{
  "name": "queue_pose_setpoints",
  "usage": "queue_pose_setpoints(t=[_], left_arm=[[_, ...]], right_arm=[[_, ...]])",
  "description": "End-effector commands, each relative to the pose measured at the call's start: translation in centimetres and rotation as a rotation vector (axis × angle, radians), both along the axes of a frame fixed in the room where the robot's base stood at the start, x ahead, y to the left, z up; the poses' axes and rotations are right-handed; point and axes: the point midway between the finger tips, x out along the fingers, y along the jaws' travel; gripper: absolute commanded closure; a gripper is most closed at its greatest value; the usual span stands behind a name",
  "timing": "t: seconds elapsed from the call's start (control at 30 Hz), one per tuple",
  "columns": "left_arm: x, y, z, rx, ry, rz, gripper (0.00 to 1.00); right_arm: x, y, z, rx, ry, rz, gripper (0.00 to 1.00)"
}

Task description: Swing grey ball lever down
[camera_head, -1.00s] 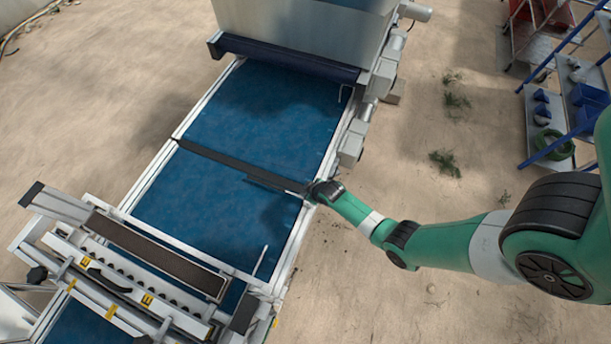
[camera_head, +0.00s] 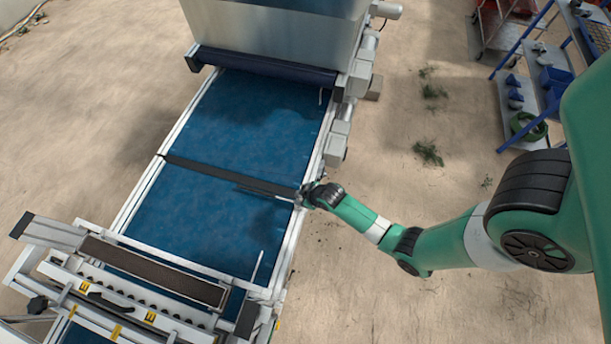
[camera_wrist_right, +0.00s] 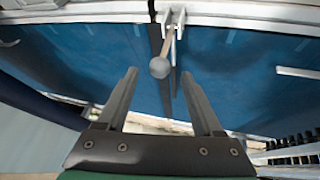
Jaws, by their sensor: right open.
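The grey ball lever shows in the right wrist view, with its round grey ball (camera_wrist_right: 160,67) at the end of a short shaft fixed to a metal bracket (camera_wrist_right: 174,30) on the conveyor's side rail. My right gripper (camera_wrist_right: 158,85) is open. The ball sits between and just beyond its two fingertips, and the fingers do not grip it. In the head view my right gripper (camera_head: 303,195) is at the right rail of the blue conveyor, beside the dark cross strip; the lever is too small to make out there. My left gripper is not in view.
The blue conveyor belt (camera_head: 213,215) runs between pale rails, with a large hopper (camera_head: 275,30) at its far end and a seeding bar (camera_head: 150,270) at the near end. A blue-framed shelf (camera_head: 520,100) stands at the upper right.

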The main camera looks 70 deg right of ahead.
Motion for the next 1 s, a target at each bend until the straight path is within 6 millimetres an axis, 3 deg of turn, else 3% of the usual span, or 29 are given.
queue_pose_setpoints(t=[0.1,0.2,0.83,0.93,1.0], left_arm=[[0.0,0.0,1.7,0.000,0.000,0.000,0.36],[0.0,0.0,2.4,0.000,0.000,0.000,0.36],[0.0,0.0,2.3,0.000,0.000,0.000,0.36],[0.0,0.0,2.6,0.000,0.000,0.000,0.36],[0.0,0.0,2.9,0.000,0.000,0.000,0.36]], right_arm=[[-1.1,0.7,2.7,0.001,0.001,0.001,0.32],[-1.6,1.0,3.5,0.000,0.000,0.001,0.32],[-1.9,1.1,3.6,0.000,0.000,0.001,0.32],[-1.2,1.5,4.1,-0.003,-0.008,0.019,0.32],[0.8,1.6,5.6,-0.016,-0.039,0.043,0.32]])
